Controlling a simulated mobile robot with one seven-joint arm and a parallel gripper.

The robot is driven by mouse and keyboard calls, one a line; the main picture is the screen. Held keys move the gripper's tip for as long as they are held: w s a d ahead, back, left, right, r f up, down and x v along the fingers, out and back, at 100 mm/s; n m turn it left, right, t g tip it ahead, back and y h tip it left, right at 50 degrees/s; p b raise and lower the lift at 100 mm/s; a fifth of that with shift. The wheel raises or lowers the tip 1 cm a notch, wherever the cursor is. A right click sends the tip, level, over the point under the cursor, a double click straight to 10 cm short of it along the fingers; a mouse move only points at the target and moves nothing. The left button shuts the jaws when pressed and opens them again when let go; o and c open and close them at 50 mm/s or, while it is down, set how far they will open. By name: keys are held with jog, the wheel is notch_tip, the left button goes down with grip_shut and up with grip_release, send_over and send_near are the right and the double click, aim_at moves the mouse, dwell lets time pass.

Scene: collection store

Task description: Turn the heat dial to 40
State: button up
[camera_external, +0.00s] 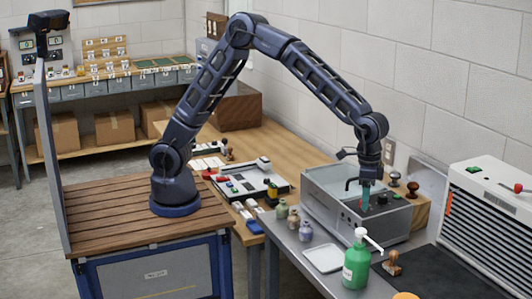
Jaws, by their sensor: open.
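A grey metal appliance (326,206) with an open basin stands on the metal bench by the wall. Its right part has a dark top panel with small controls, including a black knob (382,199). My gripper (366,203) points straight down at this panel, with its teal fingers just above or at it. It is open; I cannot tell whether a dial sits between the fingers. I cannot make out which control is the heat dial, nor any numbers or pointer. The fingers hide part of the panel.
A green pump bottle (356,264), a white tray (323,258) and several small jars (305,232) stand in front of the appliance. Dark-knobbed stamps (412,188) stand behind it. A white vented machine (490,222) is at the right. A wooden table (285,153) lies left.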

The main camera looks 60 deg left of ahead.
jog(key=c, duration=1)
jog(key=shift+m, duration=0.3)
jog(key=m, duration=0.5)
jog(key=shift+d, duration=0.1)
jog(key=m, duration=0.6)
jog(key=shift+s, duration=0.1)
jog(key=shift+m, duration=0.3)
jog(key=o, duration=1)
